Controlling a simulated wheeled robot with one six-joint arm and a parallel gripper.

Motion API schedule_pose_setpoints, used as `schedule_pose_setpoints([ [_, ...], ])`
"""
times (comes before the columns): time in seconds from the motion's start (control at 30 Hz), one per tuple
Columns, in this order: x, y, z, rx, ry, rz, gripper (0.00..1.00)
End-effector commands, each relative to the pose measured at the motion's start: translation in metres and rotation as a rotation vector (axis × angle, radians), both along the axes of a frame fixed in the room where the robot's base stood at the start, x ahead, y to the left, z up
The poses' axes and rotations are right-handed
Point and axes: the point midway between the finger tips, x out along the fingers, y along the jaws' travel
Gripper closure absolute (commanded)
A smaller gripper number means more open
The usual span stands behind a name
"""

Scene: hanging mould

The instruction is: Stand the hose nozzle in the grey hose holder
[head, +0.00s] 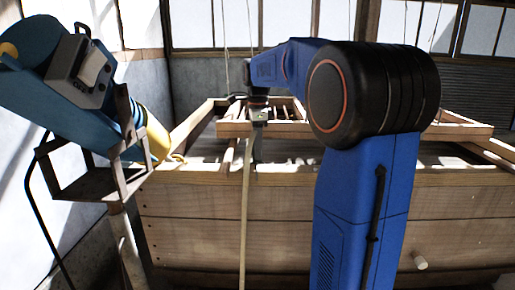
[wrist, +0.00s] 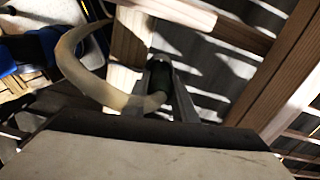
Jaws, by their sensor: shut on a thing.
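My gripper (head: 258,122) hangs pointing down over the wooden vat, left of the middle in the head view. In the wrist view its two grey fingers (wrist: 162,66) are shut on the dark hose nozzle (wrist: 161,78), which is mostly hidden between them. A pale beige hose (wrist: 80,72) leaves the nozzle and loops to the left. In the head view the hose (head: 245,205) runs down over the vat's front wall. I cannot pick out the grey hose holder for certain in either view.
The wooden vat (head: 225,230) has a broad plank front, with a wooden frame (head: 375,130) across its top. Cords hang from above. A blue machine (head: 50,95) with a grey box (head: 85,70) stands on a metal stand at the left. A peg (head: 420,262) sticks out of the vat's front.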

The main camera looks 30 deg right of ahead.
Motion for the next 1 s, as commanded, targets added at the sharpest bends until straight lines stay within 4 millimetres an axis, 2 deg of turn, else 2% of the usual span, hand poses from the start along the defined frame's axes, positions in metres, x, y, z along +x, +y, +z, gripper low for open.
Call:
schedule_pose_setpoints([
  [0.03,0.0,0.0,-0.001,0.0,0.0,0.0,1.0],
  [0.07,0.0,0.0,-0.001,0.0,0.0,0.0,0.71],
  [0.1,0.0,0.0,-0.001,0.0,0.0,0.0,0.61],
  [0.13,0.0,0.0,-0.001,0.0,0.0,0.0,0.57],
  [0.43,0.0,0.0,0.0,0.0,0.0,0.0,0.57],
  [0.57,0.0,0.0,0.008,0.0,-0.001,0.0,0.57],
  [0.67,0.001,0.0,0.021,-0.001,-0.002,0.0,0.57],
  [1.0,0.001,0.0,0.086,0.0,-0.001,0.0,0.57],
])
